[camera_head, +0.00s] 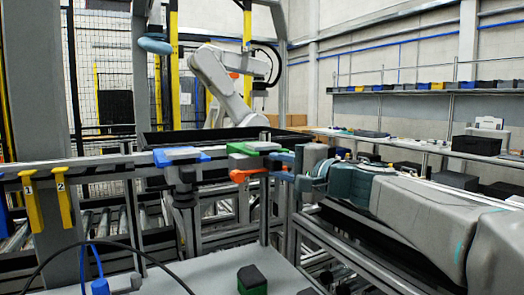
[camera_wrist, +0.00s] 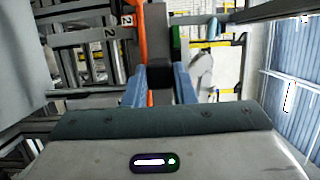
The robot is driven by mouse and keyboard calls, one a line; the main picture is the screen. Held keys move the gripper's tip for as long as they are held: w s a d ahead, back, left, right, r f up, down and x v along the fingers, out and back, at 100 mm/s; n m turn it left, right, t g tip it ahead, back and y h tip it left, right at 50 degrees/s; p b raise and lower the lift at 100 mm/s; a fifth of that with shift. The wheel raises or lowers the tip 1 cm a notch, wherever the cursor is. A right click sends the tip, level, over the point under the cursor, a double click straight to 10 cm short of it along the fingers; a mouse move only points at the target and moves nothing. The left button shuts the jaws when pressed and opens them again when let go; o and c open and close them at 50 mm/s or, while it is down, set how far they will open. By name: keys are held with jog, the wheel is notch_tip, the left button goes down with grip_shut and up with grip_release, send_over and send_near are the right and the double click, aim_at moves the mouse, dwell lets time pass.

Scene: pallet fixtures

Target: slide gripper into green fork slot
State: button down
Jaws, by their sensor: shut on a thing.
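The green fork slot (camera_head: 243,149) is on the fixture rail in the middle of the head view. A green part (camera_wrist: 177,38) also shows beyond the fingers in the wrist view. My gripper (camera_head: 284,166) is just right of the green slot, at about its height. In the wrist view, the blue fingers of my gripper (camera_wrist: 159,88) are shut on a dark gripper tool (camera_wrist: 158,70). An orange part (camera_head: 247,174) lies left of my fingers, just below the green slot, and stands upright in the wrist view. Whether the tool touches the slot is hidden.
A blue fork slot (camera_head: 180,156) with a dark tool under it is to the left on the rail. Yellow numbered brackets (camera_head: 64,198) hang farther left. A dark block with a green base (camera_head: 251,280) sits on the grey table below. A black tray (camera_head: 212,138) is behind.

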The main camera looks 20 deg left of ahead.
dwell(0.4)
jog(key=c, duration=1.1)
grip_release()
jog(key=shift+f, duration=0.1)
jog(key=b+v, duration=0.1)
jog(key=v, duration=1.2)
jog(key=shift+s+d+b, duration=0.15)
jog(key=shift+d+b, duration=0.25)
jog(key=s+d+f+n+g+h+p, duration=0.1)
jog(key=s+d+f+h+p, duration=0.25)
jog(key=f, duration=0.25)
jog(key=s+d+f+g+h+p, duration=0.1)
jog(key=s+d+f+h+p, duration=0.25)
jog(key=f+p, duration=0.2)
jog(key=s+d+f+n+g+h+p, duration=0.1)
jog(key=s+d+f+h+p, duration=0.1)
jog(key=d, duration=0.3)
jog(key=s+d+f+n+h+p, duration=0.1)
jog(key=s+d+f+h+p, duration=0.1)
jog(key=s+d+f+h, duration=0.2)
jog(key=s+d+f+n+g+h+p, duration=0.1)
jog(key=s+d+f+h+p, duration=0.1)
jog(key=s+d, duration=0.3)
jog(key=shift+d+f+n+g+h+p, duration=0.3)
jog(key=shift+d+f+h+p, duration=0.15)
jog(key=shift+d+h, duration=0.3)
